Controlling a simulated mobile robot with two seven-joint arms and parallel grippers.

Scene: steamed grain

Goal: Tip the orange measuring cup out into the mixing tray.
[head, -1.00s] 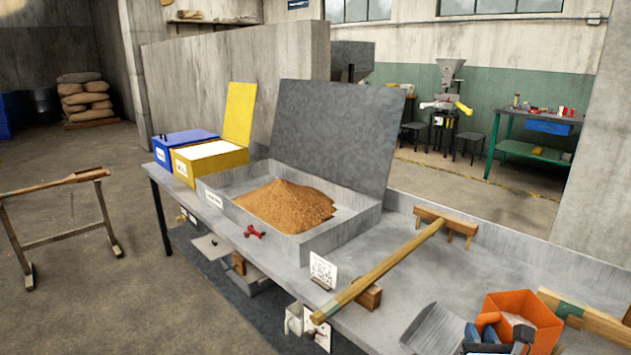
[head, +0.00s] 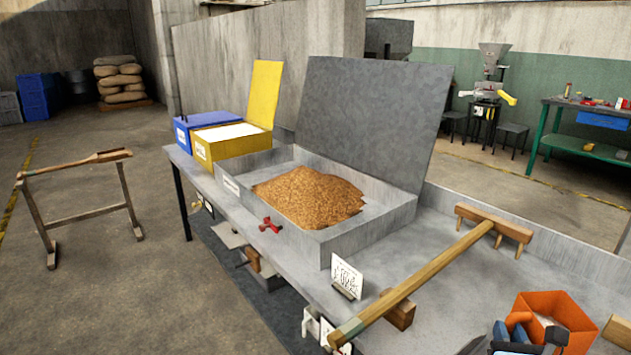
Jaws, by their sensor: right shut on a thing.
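The orange measuring cup (head: 570,306) is at the bottom right, upright, with pale contents inside. My right gripper (head: 521,328), with blue fingers, is shut on the cup at its near left side; the picture's lower edge cuts off part of it. The mixing tray (head: 362,232) is a grey, low-walled box on the bench, left of the cup and farther back. It holds a heap of brown grain (head: 308,196), and its grey lid stands open behind. The cup is well apart from the tray. My left gripper is not in view.
A wooden rake (head: 430,280) lies on the bench between the tray and the cup. A small white card (head: 346,276) stands near the tray's front corner. A red valve handle (head: 270,225) sits at the tray's front. Yellow (head: 228,145) and blue (head: 200,125) bins stand beyond the tray.

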